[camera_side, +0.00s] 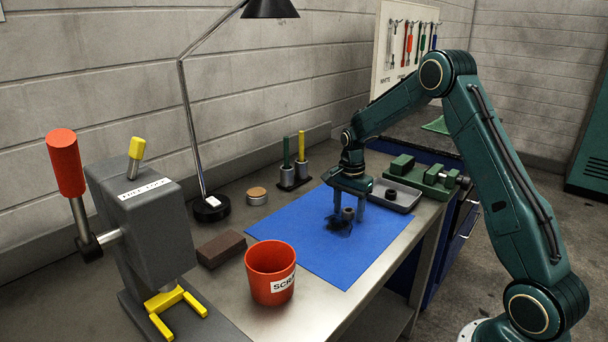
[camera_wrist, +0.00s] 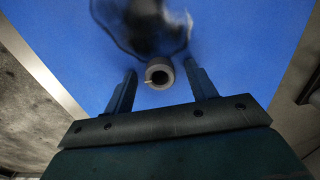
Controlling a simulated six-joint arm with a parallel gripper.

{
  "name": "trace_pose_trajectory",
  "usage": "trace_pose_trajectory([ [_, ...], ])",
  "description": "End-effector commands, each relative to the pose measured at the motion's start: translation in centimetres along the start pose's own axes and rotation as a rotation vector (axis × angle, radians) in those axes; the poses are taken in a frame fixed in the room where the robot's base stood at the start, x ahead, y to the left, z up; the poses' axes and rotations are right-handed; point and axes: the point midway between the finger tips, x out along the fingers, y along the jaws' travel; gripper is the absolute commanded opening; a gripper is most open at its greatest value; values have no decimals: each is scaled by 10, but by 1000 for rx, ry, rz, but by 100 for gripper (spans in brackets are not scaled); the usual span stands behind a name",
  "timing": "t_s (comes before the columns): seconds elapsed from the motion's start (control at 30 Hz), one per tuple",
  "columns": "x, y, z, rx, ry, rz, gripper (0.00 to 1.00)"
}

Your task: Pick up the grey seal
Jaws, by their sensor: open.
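The grey seal (camera_wrist: 160,64) is a small ring-ended cylinder with a dark hole, standing on the blue mat (camera_wrist: 235,50). In the side view the seal (camera_side: 348,213) shows low between my gripper's fingers. My gripper (camera_side: 350,206) points down over the mat with its fingers apart. In the wrist view my gripper (camera_wrist: 160,83) has one finger on each side of the seal, with a visible gap on both sides.
A red bucket (camera_side: 262,262) and a brown block (camera_side: 222,248) stand to the left. A grey tray (camera_side: 403,200) with a black ring and a green vise (camera_side: 432,180) are at the right. The mat's front is clear.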

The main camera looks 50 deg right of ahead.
Motion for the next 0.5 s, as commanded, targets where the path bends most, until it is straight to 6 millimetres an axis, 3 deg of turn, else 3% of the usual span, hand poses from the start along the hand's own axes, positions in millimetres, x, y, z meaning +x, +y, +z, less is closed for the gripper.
trace_pose_trajectory([
  [0.1, 0, 0, 0, 0, 0, 0, 53],
  [0.33, 0, 0, 0, 0, 0, 0, 9],
  [0.5, 0, 0, 0, 0, 0, 0, 9],
])
